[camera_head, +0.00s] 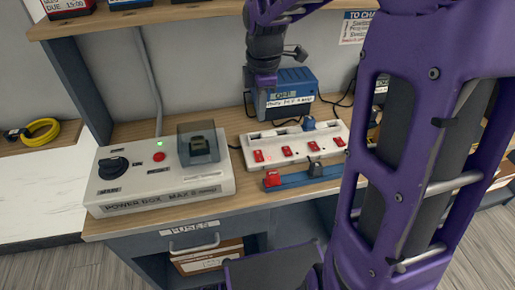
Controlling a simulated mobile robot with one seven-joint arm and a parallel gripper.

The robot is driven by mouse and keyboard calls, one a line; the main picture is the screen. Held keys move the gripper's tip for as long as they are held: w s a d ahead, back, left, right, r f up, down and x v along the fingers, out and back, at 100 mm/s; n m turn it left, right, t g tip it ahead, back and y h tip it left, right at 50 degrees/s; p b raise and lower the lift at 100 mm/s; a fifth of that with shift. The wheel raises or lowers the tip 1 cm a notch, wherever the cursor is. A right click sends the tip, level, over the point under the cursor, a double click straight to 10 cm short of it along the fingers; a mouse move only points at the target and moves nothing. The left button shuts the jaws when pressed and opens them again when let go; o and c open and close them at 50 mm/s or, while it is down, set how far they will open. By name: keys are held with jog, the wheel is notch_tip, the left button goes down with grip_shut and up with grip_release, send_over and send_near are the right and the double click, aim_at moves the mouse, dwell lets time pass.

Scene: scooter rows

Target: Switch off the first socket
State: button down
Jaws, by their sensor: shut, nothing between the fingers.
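The white socket strip (268,146) lies on the wooden bench, with a row of red switches along its front. The leftmost red switch (258,156) shows at its left end; I cannot tell whether it is on or off. A blue plug (308,124) sits at the back of the strip, right of the middle. My gripper (265,82) is shut and empty, pointing down. In the picture it is above the strip's left part and in front of the blue charger (291,92); its exact height is unclear.
A white power box (160,193) with a black knob and a clear cover stands left of the strip. A blue rail (294,178) with red and dark pieces lies in front. A shelf (140,18) hangs above. My arm hides the right side.

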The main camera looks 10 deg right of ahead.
aim_at(259, 152)
jog(key=f+b, duration=0.1)
jog(key=f, duration=0.3)
jog(key=w+f+b, duration=0.1)
jog(key=f, duration=0.4)
jog(key=f+b, duration=0.1)
jog(key=f, duration=0.4)
jog(key=shift+w, duration=0.35)
jog(key=shift+f, duration=0.15)
jog(key=shift+s, duration=0.8)
jog(key=shift+w+r, duration=0.1)
jog(key=shift+r, duration=0.15)
jog(key=shift+r+p, duration=0.3)
jog(key=shift+p, duration=0.25)
notch_tip(259, 152, up, 13)
jog(key=s+p, duration=0.1)
jog(key=p, duration=0.3)
jog(key=shift+s+p, duration=0.3)
jog(key=shift+s, duration=0.1)
